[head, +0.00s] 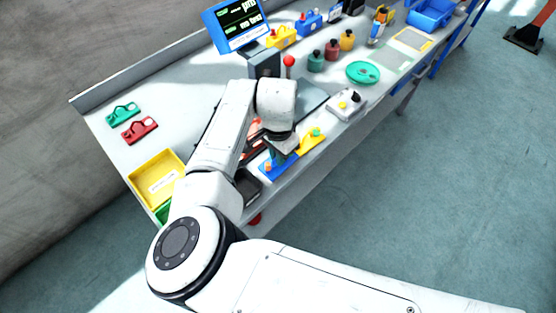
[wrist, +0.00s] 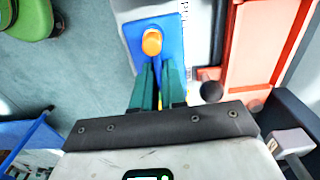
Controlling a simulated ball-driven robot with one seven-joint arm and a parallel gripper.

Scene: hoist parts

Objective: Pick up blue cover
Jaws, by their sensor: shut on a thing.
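The blue cover (head: 266,169) lies at the front edge of the workbench in the head view, with an orange knob on top. In the wrist view the blue cover (wrist: 172,35) is just beyond my fingers, its orange knob facing the camera. My gripper (head: 281,154) reaches down onto it, and its green fingers (wrist: 159,78) are shut on part of the cover. The exact contact is hidden between the fingers. I cannot tell whether the cover is still touching the bench.
A yellow cover (head: 312,140) lies just right of the blue one. A red fixture (wrist: 262,45) is close beside my gripper. Green (head: 122,112) and red (head: 139,130) covers lie at left, near a yellow bin (head: 158,176). A grey box (head: 346,104) stands to the right.

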